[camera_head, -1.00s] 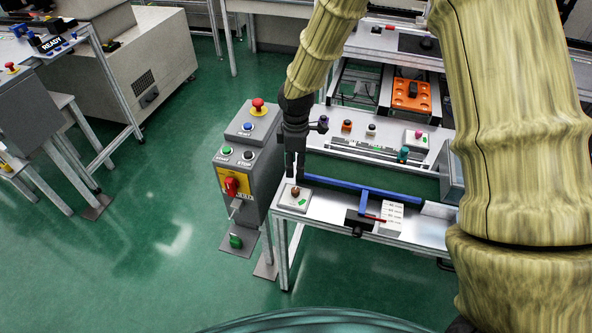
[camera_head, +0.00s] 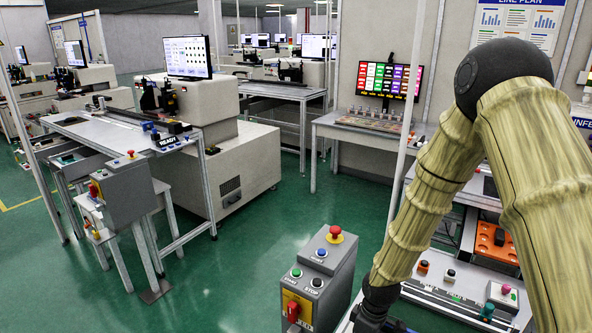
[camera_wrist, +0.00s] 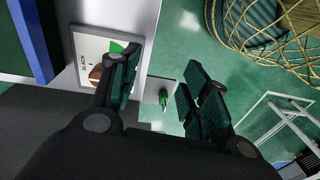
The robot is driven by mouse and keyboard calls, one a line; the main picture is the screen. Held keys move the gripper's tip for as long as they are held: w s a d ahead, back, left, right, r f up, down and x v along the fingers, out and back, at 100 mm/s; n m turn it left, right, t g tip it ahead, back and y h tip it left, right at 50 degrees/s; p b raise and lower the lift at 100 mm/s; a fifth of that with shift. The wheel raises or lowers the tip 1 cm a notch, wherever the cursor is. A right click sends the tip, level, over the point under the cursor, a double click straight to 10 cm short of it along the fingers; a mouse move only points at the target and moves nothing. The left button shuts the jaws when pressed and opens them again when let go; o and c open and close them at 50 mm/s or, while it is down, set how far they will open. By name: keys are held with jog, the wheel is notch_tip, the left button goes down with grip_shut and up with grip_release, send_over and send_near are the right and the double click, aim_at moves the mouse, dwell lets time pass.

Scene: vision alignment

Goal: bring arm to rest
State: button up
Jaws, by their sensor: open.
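My arm comes down from the right of the head view, wrapped in a yellowish ribbed cover, with its dark wrist at the bottom edge. The fingers are cut off below that view. In the wrist view my gripper (camera_wrist: 168,100) is open, its two dark green padded fingers apart with nothing between them. Beside the left finger lies a white card (camera_wrist: 90,45) with a green mark, with a small brown object (camera_wrist: 95,73) on it, partly hidden by the finger.
A grey control box (camera_head: 318,275) with a red emergency button (camera_head: 335,232) stands left of my wrist. Another control box (camera_head: 128,190) stands further left. Open green floor (camera_head: 235,255) lies between them.

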jog(key=s+d+f+m, duration=0.1)
jog(key=s+f+m, duration=0.2)
jog(key=s, duration=0.6)
jog(key=s+d+f+m+b, duration=0.1)
jog(key=s+f+m, duration=0.3)
jog(key=s+f, duration=0.4)
jog(key=s+d+f+m+h+b, duration=0.1)
jog(key=s+f+m, duration=0.3)
jog(key=s, duration=0.8)
jog(key=shift+s+d+f, duration=0.15)
jog(key=shift+d+f, duration=0.65)
jog(key=shift+f, duration=0.4)
